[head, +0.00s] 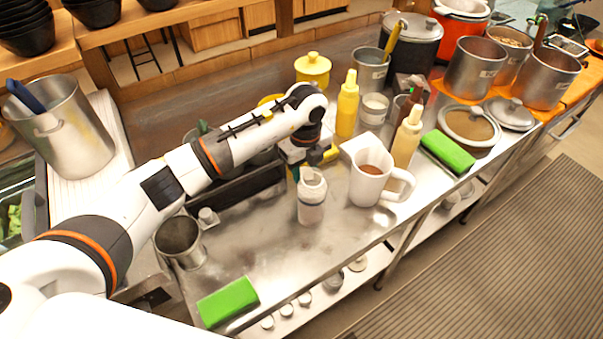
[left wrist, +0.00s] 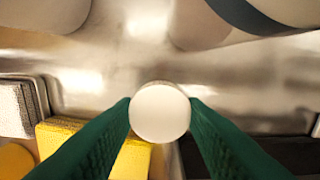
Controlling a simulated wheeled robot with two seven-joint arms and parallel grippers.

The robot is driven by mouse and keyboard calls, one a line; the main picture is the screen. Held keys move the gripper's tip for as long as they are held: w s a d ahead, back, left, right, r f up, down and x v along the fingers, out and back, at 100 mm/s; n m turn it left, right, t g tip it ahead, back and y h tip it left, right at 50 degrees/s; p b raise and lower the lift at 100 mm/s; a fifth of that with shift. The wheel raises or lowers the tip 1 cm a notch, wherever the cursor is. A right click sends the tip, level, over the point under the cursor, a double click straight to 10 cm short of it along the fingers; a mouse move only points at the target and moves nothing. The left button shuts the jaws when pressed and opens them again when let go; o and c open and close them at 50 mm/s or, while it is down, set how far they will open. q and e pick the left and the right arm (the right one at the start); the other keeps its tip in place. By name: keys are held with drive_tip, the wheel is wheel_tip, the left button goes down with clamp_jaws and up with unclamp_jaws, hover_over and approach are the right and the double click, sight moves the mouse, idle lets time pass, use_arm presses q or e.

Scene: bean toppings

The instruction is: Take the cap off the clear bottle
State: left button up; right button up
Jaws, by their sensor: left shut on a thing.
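The clear bottle (head: 311,198), whitish with a pale top, stands upright on the steel counter (head: 255,245). My left gripper (head: 298,170) reaches down just behind and beside the bottle's top. In the left wrist view its green fingers (left wrist: 160,120) are shut on a round white cap (left wrist: 160,112). Bare metal shows around the cap, and no bottle body is visible directly under it. In the head view the cap is hard to make out at the fingers. My right gripper is not in view.
A white mug (head: 368,180) with brown contents stands right of the bottle. A yellow bottle (head: 347,105) and a cream bottle (head: 407,140) stand behind it. A metal cup (head: 180,243) is at left. Green blocks (head: 228,301) lie near the front edge. The front middle counter is clear.

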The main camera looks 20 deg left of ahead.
use_arm(q)
drive_tip(key=shift+f+p, duration=0.3)
drive_tip(key=shift+f, duration=1.75)
drive_tip(key=shift+f, duration=0.1)
drive_tip(key=o, duration=1.1)
